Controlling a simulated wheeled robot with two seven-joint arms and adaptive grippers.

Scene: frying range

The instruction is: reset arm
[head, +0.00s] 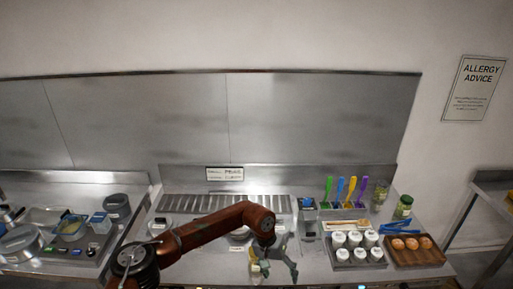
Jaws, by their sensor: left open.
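My left arm reaches in from the lower left, and its grey-green left gripper (275,270) hangs over the front middle of the steel counter. The jaws are open and point down toward the picture's bottom edge. I see nothing held between them. A small pale yellowish item shows beside the left finger; I cannot tell what it is or whether they touch. My right gripper is not in view.
Right of the gripper stand a tray of white-lidded jars (355,254) and a wooden tray of round brown items (409,250). Colourful-handled utensils (346,190) stand behind. A slatted grill (190,203) lies behind my arm. Containers (72,228) fill the left counter.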

